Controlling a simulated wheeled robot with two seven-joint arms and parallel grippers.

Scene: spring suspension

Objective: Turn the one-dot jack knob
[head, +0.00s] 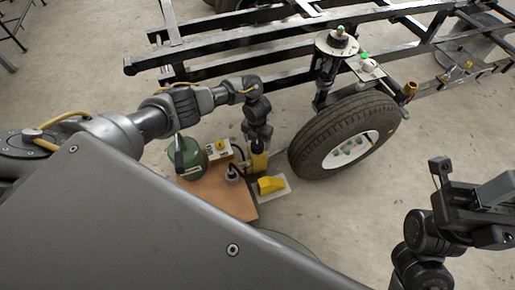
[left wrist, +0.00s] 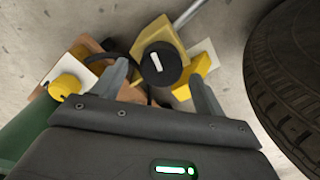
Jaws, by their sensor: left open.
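The black round knob (left wrist: 160,62) with one white bar mark sits on a yellow jack block (left wrist: 158,38) in the left wrist view. The jack (head: 258,161) stands on the floor beside the tyre in the head view. I cannot make out any dots. My left gripper (left wrist: 157,77) is open, with a finger on either side of the knob in the picture; contact is not visible. In the head view my left gripper (head: 259,142) is directly above the jack and hides its top. My right gripper (head: 468,184) is at the right, away from the jack.
A green tank (head: 187,158), a box with a yellow knob (head: 219,150) and a brown board (head: 222,194) are left. A yellow wedge (head: 270,185) lies in front.

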